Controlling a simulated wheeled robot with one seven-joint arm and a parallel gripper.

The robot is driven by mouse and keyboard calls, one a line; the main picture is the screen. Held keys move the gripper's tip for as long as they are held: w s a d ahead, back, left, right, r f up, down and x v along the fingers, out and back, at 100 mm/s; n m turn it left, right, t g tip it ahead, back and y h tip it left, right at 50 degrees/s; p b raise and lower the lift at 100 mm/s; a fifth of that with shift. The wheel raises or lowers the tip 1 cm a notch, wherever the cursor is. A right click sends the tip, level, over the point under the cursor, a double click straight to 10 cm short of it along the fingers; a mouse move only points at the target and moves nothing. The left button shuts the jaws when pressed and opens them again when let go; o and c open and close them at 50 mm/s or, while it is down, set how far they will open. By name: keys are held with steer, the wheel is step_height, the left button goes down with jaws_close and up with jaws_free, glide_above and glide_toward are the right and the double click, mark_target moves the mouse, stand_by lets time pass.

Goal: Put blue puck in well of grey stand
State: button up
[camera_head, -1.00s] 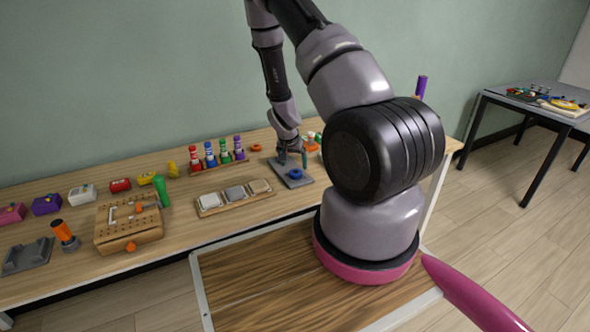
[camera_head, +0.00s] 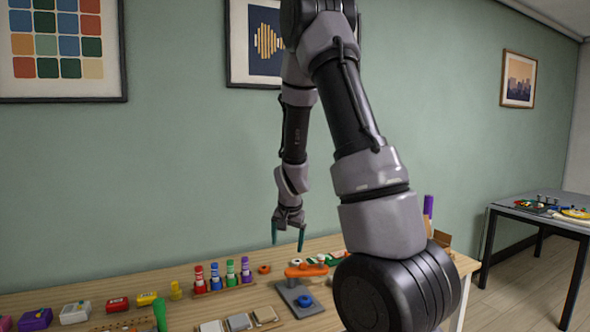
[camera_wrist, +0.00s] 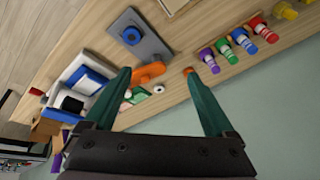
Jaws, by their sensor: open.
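The blue puck (camera_head: 305,300) sits on the flat grey stand (camera_head: 290,291) on the workbench. In the wrist view the blue puck (camera_wrist: 131,36) is on the grey stand (camera_wrist: 152,42), near one end; I cannot tell how deep it sits in a well. An orange piece (camera_head: 306,270) lies at the back end of the stand and also shows in the wrist view (camera_wrist: 149,72). My gripper (camera_head: 288,246) is open and empty, raised above the bench behind the stand. Its teal fingers (camera_wrist: 158,76) are spread wide and touch nothing.
A rack of coloured bottles (camera_head: 222,279) stands left of the stand. A tray with light blocks (camera_head: 238,322) is in front of it. An orange ring (camera_head: 264,269) and small parts lie near the back. The air around my gripper is clear.

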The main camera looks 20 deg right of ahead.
steer(key=s+a+r+n+t+y, duration=0.15)
steer(key=s+r, duration=0.25)
steer(key=r, duration=0.4)
steer(key=s+a+r+y, duration=0.1)
steer(key=s+a+r, duration=0.2)
steer(key=r, duration=0.6)
steer(key=s+a+r+n, duration=0.1)
steer(key=s+r, duration=0.4)
steer(key=s, duration=0.3)
steer(key=s+a+r+n+t, duration=0.1)
steer(key=s+a+r, duration=0.1)
steer(key=s+r, duration=0.3)
steer(key=s, duration=0.3)
steer(key=shift+r, duration=0.35)
